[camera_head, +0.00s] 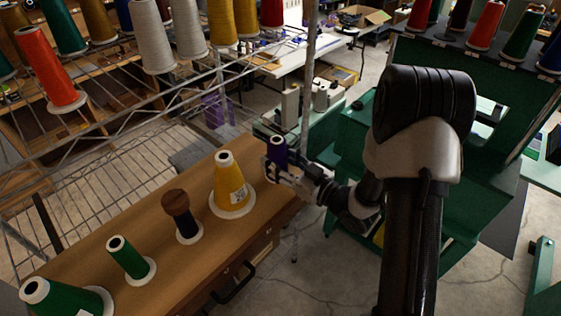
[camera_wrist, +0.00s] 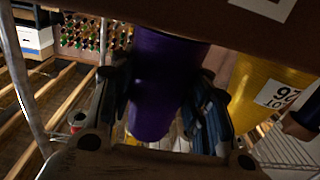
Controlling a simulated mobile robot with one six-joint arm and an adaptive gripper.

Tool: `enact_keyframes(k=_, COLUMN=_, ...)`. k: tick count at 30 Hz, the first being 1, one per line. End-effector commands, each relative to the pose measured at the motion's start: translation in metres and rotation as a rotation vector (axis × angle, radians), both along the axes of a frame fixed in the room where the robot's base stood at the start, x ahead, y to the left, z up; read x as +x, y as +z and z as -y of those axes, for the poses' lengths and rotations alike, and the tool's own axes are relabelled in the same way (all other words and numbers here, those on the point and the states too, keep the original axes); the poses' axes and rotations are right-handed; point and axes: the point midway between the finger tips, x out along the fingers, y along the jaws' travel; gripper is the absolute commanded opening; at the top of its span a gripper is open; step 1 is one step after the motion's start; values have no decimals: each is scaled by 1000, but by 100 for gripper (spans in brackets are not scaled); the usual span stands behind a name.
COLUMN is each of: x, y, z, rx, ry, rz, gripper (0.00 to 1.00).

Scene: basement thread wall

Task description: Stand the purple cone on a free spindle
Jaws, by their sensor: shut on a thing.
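The purple cone (camera_head: 278,150) is upright at the far right end of the wooden worktop (camera_head: 165,215), right of the yellow cone (camera_head: 230,183). My gripper (camera_head: 276,168) reaches in from the right and is shut on it. I cannot tell whether its base touches the worktop. In the wrist view, the purple cone (camera_wrist: 165,85) fills the space between the two fingers of my gripper (camera_wrist: 160,105), and the picture looks upside down. The cone's lower part is hidden by the fingers in the head view. I cannot make out a free spindle clearly.
A dark spool with a brown top (camera_head: 183,215), a small green cone (camera_head: 128,256) and a larger green cone (camera_head: 65,298) stand on the worktop. A wire rack (camera_head: 120,135) behind holds several cones, including a tilted red cone (camera_head: 48,70). Green machinery (camera_head: 345,135) stands right.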

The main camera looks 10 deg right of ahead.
Motion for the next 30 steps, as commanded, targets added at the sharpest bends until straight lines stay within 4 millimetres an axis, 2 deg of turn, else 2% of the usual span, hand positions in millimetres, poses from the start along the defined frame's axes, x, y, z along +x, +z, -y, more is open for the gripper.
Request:
enact_keyframes(k=15, x=11, y=1, z=-9, rx=2, ry=1, rz=1, gripper=16)
enact_keyframes(k=30, x=12, y=-2, z=-9, rx=2, ry=1, rz=1, gripper=16)
